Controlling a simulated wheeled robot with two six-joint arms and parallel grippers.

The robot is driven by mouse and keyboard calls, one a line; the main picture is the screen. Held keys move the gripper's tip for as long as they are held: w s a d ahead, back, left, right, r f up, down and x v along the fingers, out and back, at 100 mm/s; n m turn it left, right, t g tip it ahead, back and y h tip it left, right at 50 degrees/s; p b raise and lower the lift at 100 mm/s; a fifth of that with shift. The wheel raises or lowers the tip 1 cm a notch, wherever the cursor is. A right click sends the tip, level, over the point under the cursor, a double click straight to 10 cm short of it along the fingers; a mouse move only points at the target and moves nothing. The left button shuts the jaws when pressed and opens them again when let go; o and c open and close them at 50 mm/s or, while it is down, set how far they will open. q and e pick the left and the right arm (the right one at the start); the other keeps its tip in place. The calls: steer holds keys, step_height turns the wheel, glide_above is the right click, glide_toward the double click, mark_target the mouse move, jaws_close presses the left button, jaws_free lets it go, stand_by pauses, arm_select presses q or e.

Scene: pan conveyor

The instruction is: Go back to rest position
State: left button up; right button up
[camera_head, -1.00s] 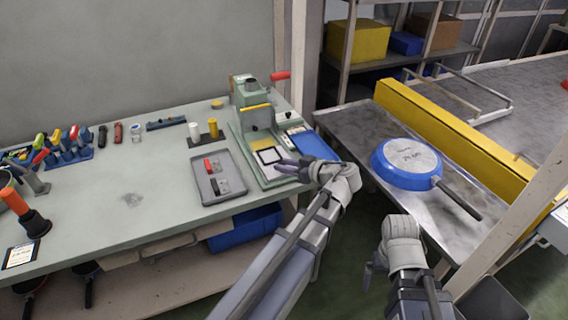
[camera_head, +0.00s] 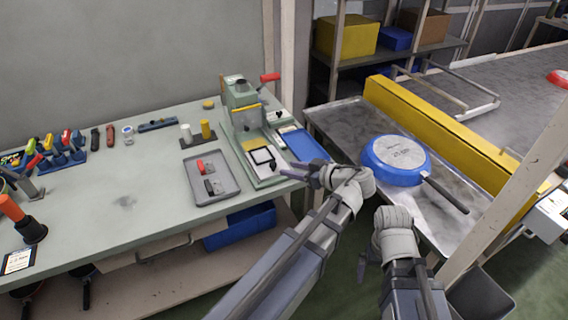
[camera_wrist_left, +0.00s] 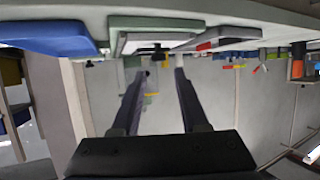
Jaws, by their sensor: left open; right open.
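My left gripper (camera_head: 296,175) is open and empty in the head view, at the right front edge of the workbench (camera_head: 120,208), near the green press fixture (camera_head: 268,172). In the left wrist view its two dark fingers (camera_wrist_left: 160,80) are spread apart with nothing between them. My right gripper (camera_head: 362,262) is open and empty in the head view, pointing down in front of the metal side table. Both forearms come in from the bottom of the head view.
A blue pan (camera_head: 396,160) lies upside down on the metal table (camera_head: 338,118), its handle pointing to the lower right. A yellow barrier (camera_head: 440,130) runs behind it. A grey tray (camera_head: 222,190) and a blue bin (camera_head: 240,226) are near the workbench's right end. A beige post (camera_head: 515,195) stands at right.

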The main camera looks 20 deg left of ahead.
arm_select(q)
steer(key=shift+s+d+r, duration=0.2)
steer(key=shift+d+r, duration=0.05)
steer(key=shift+d, duration=0.4)
steer(key=s+d+f+m+g+h+p, duration=0.3)
steer(key=s+d+m+h+p, duration=0.7)
steer(key=s+d+m, duration=0.4)
steer(key=d+m+g+h, duration=0.1)
steer(key=d+m, duration=0.2)
steer(key=m, duration=0.1)
steer(key=shift+s+f+h, duration=0.15)
steer(key=shift+s+h, duration=0.1)
steer(key=shift+h, duration=0.05)
stand_by(1.1)
